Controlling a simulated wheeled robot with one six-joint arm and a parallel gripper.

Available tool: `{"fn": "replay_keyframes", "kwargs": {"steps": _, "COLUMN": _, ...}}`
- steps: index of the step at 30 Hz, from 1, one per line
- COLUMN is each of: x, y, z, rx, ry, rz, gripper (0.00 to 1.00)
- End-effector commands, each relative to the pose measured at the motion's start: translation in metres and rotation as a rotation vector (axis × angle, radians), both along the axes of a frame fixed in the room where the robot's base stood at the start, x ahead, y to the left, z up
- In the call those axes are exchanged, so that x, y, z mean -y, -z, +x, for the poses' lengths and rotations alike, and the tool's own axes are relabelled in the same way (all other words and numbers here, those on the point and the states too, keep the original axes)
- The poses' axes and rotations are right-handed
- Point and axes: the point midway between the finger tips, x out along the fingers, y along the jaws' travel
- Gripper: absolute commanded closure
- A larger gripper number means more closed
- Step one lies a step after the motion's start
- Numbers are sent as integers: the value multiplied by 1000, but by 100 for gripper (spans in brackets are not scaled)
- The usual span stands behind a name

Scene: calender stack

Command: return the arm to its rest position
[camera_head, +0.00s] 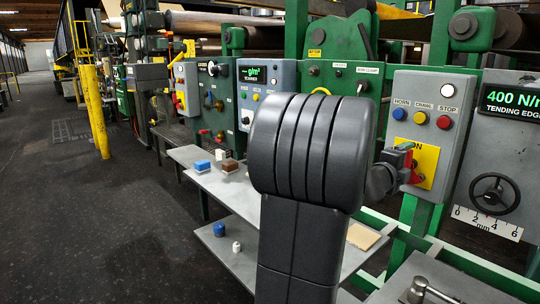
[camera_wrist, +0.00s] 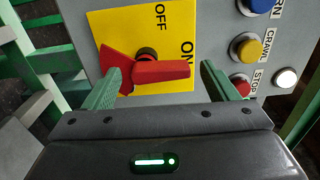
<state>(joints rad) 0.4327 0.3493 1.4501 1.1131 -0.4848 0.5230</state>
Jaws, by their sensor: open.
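My gripper (camera_wrist: 160,72) is open in the wrist view. Its green fingers stand on either side of a red rotary handle (camera_wrist: 160,72) on a yellow plate (camera_wrist: 122,27) marked OFF and ON. The handle's long end points at ON. The left finger is close to the handle's wide red end; I cannot tell whether they touch. A gap shows between the right finger and the handle's tip. In the head view my gripper (camera_head: 406,150) is in front of the yellow plate (camera_head: 427,160) on the grey control box (camera_head: 407,95); my dark arm hides part of it.
Blue, yellow and red buttons (camera_head: 444,121) are above the plate. A handwheel panel (camera_head: 490,150) is to the right. A shelf (camera_head: 190,157) with small blocks is at left. A metal tool (camera_head: 425,292) lies at front right. Open floor (camera_head: 90,220) is at left.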

Motion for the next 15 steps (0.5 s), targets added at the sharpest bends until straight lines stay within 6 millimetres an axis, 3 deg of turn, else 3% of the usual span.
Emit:
{"fn": "replay_keyframes", "kwargs": {"steps": 10, "x": -2, "y": 0, "z": -1, "rx": -3, "ry": 0, "rz": -3, "gripper": 20}}
{"fn": "replay_keyframes", "kwargs": {"steps": 15, "x": -13, "y": -1, "z": -11, "rx": 1, "ry": -1, "rz": 0, "gripper": 20}}
